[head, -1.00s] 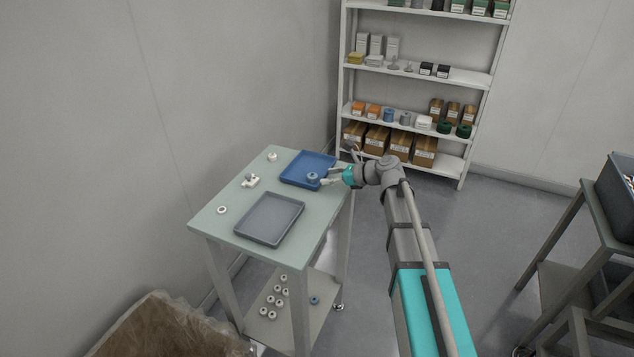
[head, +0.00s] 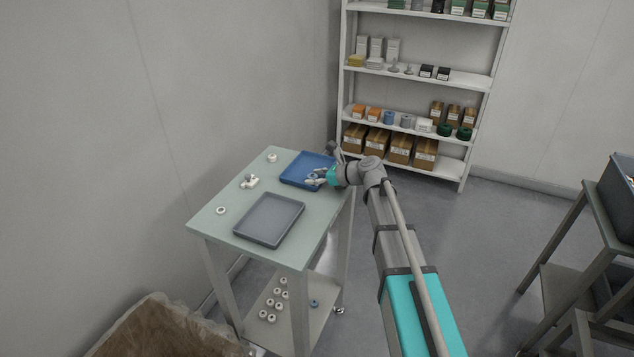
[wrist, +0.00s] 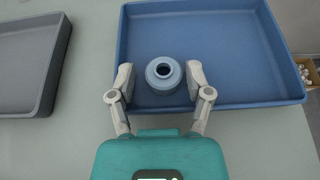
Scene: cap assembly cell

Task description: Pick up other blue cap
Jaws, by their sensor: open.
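A blue cap (wrist: 163,73), round with a dark central hole, stands upright in the blue tray (wrist: 240,85) near its front edge in the wrist view. My gripper (wrist: 160,78) is open, with one fingertip on either side of this cap and a small gap visible at each side. In the head view the cap (head: 312,176) is partly covered by my gripper (head: 318,179) over the blue tray (head: 293,174). A second blue cap (head: 314,303) lies on the table's lower shelf, away from my gripper.
An empty grey tray (head: 268,220) lies in front of the blue one on the table (head: 223,227). White parts (head: 249,181) stand along the table's left side. Several white caps (head: 277,291) lie on the lower shelf. A shelving rack (head: 400,132) stands behind.

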